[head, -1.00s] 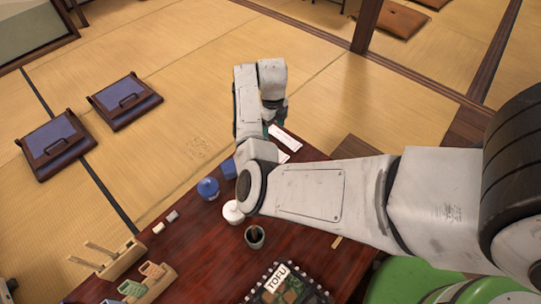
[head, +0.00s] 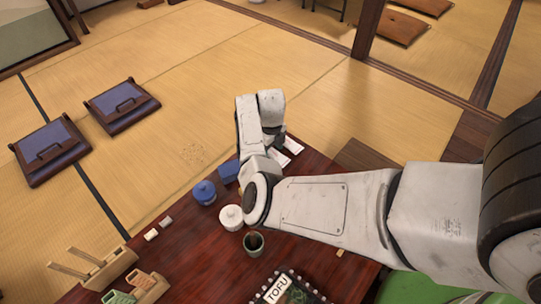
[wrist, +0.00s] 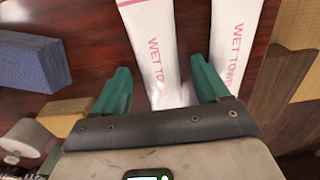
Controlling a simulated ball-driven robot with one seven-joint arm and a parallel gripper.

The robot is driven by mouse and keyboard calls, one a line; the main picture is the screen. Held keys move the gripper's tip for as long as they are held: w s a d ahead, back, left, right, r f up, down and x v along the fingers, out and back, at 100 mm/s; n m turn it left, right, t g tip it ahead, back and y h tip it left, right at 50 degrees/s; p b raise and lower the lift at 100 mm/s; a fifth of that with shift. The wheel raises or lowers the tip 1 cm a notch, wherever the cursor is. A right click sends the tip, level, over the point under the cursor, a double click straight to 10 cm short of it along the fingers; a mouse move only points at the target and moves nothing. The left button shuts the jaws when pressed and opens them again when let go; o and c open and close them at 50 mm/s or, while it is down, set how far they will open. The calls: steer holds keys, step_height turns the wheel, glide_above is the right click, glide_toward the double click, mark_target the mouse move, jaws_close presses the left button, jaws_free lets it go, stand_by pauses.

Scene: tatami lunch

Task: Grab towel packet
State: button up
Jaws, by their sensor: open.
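Two white packets with pink "WET TOWEL" print lie side by side on the dark red table (head: 215,250). In the wrist view the left towel packet (wrist: 152,50) runs between the green fingers of my gripper (wrist: 160,88), with a gap on either side. The right towel packet (wrist: 233,40) lies just outside the right finger. My gripper is open. In the head view my arm hides the gripper, and the packets (head: 290,147) show only in part beside it, near the table's far edge.
A blue box (wrist: 32,60) and a yellow block (wrist: 62,117) lie left of the gripper. A blue jar (head: 204,193), a white pot (head: 231,217) and a dark-filled cup (head: 254,243) stand near my arm. A tofu menu (head: 285,290) lies at the front.

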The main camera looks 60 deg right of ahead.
steer(key=c, duration=1.1)
steer(key=shift+r, duration=0.15)
